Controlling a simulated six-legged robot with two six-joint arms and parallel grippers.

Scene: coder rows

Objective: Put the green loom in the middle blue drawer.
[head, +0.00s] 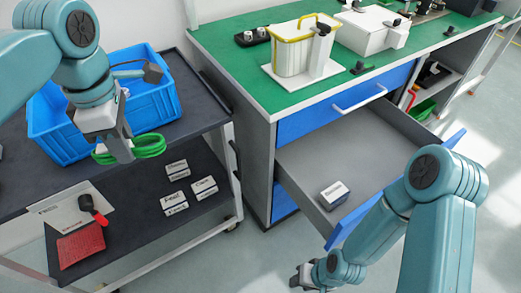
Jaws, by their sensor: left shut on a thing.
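The green loom (148,147) is a coiled green cable in front of the blue crate, above the cart's upper shelf. My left gripper (120,152) points down and is shut on the loom; its fingers hide part of the coil. I cannot tell whether the loom touches the shelf. The middle blue drawer (300,160) is pulled out of the green-topped bench, below a closed blue drawer. A small labelled box (333,194) lies in it, with bare grey floor around. My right gripper (302,278) is low in front of the drawer, too small to read.
The blue crate (153,112) stands on the dark cart. A white bin (291,57) stands on the bench. My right forearm crosses before the drawer's right front.

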